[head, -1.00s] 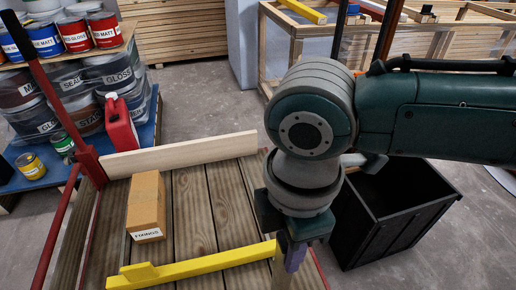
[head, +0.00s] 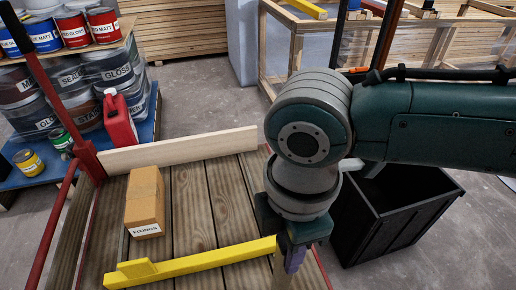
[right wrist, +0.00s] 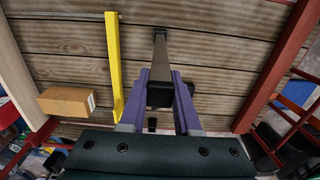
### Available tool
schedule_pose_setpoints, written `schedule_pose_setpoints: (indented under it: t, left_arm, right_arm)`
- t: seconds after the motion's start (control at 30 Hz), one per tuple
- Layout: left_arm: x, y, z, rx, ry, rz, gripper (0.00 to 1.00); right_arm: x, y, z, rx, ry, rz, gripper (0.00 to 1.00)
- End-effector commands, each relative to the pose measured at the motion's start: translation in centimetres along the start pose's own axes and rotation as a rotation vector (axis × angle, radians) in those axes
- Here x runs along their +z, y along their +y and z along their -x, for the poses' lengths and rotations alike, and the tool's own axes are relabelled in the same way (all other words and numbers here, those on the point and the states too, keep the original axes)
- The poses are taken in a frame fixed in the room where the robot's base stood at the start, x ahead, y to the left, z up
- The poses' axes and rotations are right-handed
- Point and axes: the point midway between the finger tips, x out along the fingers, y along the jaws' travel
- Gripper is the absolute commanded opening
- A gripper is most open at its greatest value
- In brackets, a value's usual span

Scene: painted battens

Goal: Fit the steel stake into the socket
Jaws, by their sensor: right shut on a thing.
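My right gripper (head: 290,262) hangs over the near right edge of the plank deck in the head view. In the right wrist view its purple fingers (right wrist: 160,98) are shut on the steel stake (right wrist: 160,62), a dark straight bar. The stake runs from between the fingers toward the deck boards. Its far end lies near a dark patch at the top of that view; I cannot tell whether it is in or beside the socket. The socket itself is not clear in either view. My left gripper is not in view.
A yellow batten (head: 200,262) lies on the plank deck (head: 195,205), left of the gripper. A cardboard box (head: 145,200) marked FIXINGS sits behind it. A pale board (head: 180,152) edges the deck's far side. A black bin (head: 395,225) stands right of the deck.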

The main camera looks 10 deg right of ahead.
Motion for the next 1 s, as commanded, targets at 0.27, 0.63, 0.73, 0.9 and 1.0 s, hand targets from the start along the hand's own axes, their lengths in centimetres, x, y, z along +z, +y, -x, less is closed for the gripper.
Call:
schedule_pose_setpoints:
  t: [0.27,0.63,0.73,0.9,1.0]
  left_arm:
    - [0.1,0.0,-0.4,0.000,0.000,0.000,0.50]
    - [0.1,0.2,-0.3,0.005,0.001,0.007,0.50]
    - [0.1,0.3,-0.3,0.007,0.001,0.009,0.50]
    - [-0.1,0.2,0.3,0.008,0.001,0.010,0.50]
    - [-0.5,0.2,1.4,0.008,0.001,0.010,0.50]
  right_arm:
    - [-0.1,0.1,-0.5,0.002,0.002,0.001,0.33]
    - [0.0,0.0,-0.5,0.001,0.001,0.001,0.66]
    - [0.0,0.0,-0.5,0.001,0.001,0.001,0.66]
    - [0.0,0.0,0.4,0.000,0.000,0.000,0.66]
    - [-0.1,0.0,2.2,0.001,0.002,0.001,0.66]
